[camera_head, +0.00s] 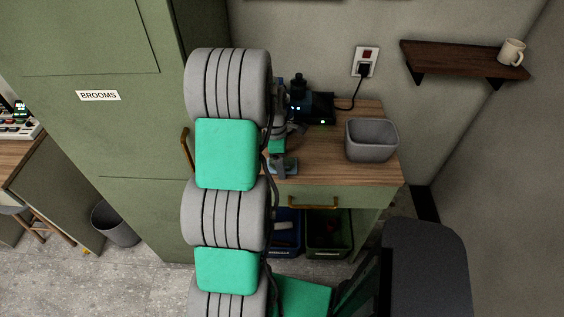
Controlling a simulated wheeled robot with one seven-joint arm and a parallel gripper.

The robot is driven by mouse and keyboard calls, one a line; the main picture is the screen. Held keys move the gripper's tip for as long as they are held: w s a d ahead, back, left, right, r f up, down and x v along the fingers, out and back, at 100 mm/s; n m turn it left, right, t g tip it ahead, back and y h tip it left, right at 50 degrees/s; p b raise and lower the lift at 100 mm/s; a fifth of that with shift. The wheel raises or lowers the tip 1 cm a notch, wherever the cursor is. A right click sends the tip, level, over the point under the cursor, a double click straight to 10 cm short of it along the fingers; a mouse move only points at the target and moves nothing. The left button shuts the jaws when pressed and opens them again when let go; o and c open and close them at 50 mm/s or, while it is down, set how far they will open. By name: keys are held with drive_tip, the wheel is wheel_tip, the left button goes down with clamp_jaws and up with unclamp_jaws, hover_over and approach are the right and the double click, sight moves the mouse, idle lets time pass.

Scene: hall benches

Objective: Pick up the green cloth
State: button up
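I cannot make out a green cloth for sure. My arm, in grey ribbed segments with bright green pads, fills the middle of the head view and hides part of the wooden worktop (335,155). A small bright green patch (277,146) shows just right of the arm over the worktop; its colour matches my arm's pads, and I cannot tell whether it is cloth or part of me. My gripper seems to be near there, over the left part of the worktop, mostly hidden and too small to read. Its fingers cannot be made out clearly.
A grey bin (371,140) stands at the worktop's right. A black device (312,106) is plugged into a wall socket (365,61). Below are a blue crate (287,240) and a green crate (329,238). A wall shelf (450,62) holds a mug (512,51). A green cabinet (100,130) stands left.

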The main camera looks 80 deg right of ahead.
drive_tip(key=c, duration=1.6)
drive_tip(key=shift+o, duration=0.2)
drive_tip(key=shift+r, duration=0.2)
drive_tip(key=shift+r+b, duration=0.3)
drive_tip(key=a+r+b, duration=0.1)
drive_tip(key=a+r, duration=0.3)
drive_tip(key=w+a+r+b, duration=0.1)
drive_tip(key=a+r, duration=0.3)
drive_tip(key=a, duration=0.1)
drive_tip(key=a+r+b, duration=0.1)
drive_tip(key=a+r, duration=0.3)
drive_tip(key=a, duration=0.1)
drive_tip(key=shift+w+b, duration=0.3)
drive_tip(key=shift+w, duration=0.05)
drive_tip(key=o, duration=0.9)
drive_tip(key=c, duration=0.6)
drive_tip(key=shift+c, duration=0.2)
